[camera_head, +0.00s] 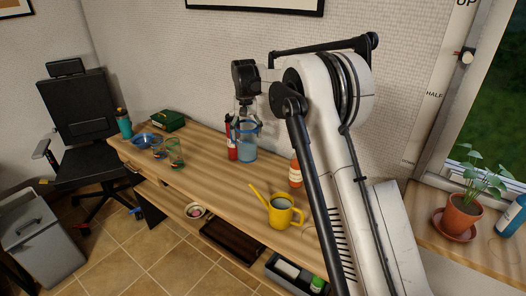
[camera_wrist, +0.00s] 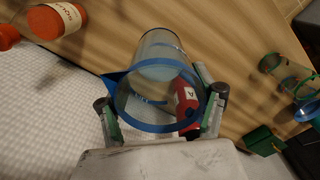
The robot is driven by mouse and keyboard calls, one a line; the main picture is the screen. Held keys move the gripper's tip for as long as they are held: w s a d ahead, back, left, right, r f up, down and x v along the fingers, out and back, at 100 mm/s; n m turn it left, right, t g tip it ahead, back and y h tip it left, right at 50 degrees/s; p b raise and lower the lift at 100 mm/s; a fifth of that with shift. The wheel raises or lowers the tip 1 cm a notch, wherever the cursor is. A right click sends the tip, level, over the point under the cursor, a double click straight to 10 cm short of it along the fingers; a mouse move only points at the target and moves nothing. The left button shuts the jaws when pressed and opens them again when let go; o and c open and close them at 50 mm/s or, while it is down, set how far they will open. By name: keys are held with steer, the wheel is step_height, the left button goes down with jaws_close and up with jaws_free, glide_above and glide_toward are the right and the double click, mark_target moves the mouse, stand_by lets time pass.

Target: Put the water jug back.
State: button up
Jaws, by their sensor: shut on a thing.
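The water jug (camera_head: 247,150) is a clear cylinder with blue bands, upright over the back of the wooden desk (camera_head: 205,185). I cannot tell whether its base touches the desk. My gripper (camera_head: 246,112) is above it, pointing down, and shut on it. In the wrist view the jug (camera_wrist: 150,75) sits between the two fingers of my gripper (camera_wrist: 162,112), its blue rim nearest the camera. A red bottle (camera_head: 231,140) stands right beside the jug on its left. In the wrist view the red bottle (camera_wrist: 185,100) shows close against or behind the jug's wall.
An orange bottle (camera_head: 295,172) and a yellow watering can (camera_head: 281,212) stand right of the jug. A green glass (camera_head: 175,155), blue bowl (camera_head: 148,140), teal bottle (camera_head: 124,124) and green box (camera_head: 168,121) are at the left. The desk between has free room. A potted plant (camera_head: 464,213) stands far right.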

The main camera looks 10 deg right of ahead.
steer(key=w+d+f, duration=0.4)
steer(key=d+f, duration=0.3)
steer(key=f, duration=0.2)
steer(key=shift+d, duration=0.2)
steer(key=shift+f, duration=0.1)
steer(key=shift+f, duration=0.1)
steer(key=o, duration=1.8)
